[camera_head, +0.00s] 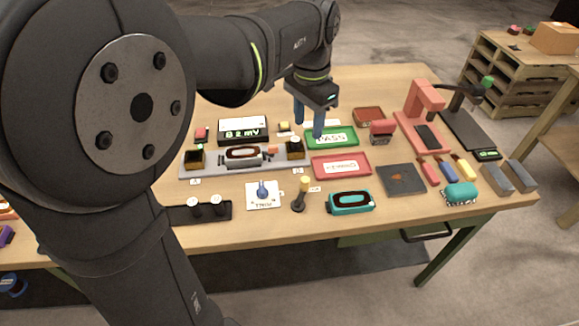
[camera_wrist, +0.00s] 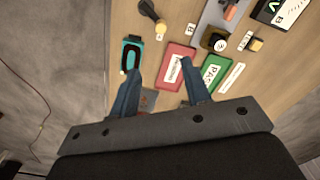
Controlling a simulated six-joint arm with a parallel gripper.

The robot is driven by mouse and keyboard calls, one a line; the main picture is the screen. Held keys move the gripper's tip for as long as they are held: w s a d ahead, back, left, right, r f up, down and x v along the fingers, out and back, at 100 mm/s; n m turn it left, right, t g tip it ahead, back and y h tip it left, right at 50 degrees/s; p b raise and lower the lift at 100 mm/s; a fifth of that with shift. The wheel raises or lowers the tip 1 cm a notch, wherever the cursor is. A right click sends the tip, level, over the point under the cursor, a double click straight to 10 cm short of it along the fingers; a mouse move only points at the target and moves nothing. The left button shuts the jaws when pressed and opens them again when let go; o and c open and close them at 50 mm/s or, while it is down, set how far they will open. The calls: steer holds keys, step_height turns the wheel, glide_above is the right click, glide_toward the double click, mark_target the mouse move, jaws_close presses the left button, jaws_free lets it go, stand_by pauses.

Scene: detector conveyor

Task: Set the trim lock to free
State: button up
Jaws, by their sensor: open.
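The trim lock looks to be the white plate (camera_head: 258,203) with a blue knob (camera_head: 262,189) on it and lettering at its lower edge that seems to read TRIM. It lies on the table in front of the conveyor in the head view. The knob's exact setting is too small to read. I cannot make the plate out in the wrist view. My gripper (camera_head: 309,130) is open and empty, with blue fingers pointing down. It is above the green PASS tray (camera_head: 345,146), behind and to the right of the plate. Its fingers also show in the wrist view (camera_wrist: 161,66).
A lever with a yellow knob (camera_head: 304,185) stands just right of the plate. A black strip with two white-topped posts (camera_head: 186,213) lies left of it. The grey conveyor (camera_head: 270,163) is behind. A red tray (camera_head: 355,159) and a teal-framed device (camera_head: 350,202) lie to the right.

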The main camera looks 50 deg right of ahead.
mark_target(305, 179)
steer(key=shift+n, duration=0.7)
step_height(305, 179, down, 20)
steer(key=shift+d+f, duration=0.1)
jaws_close()
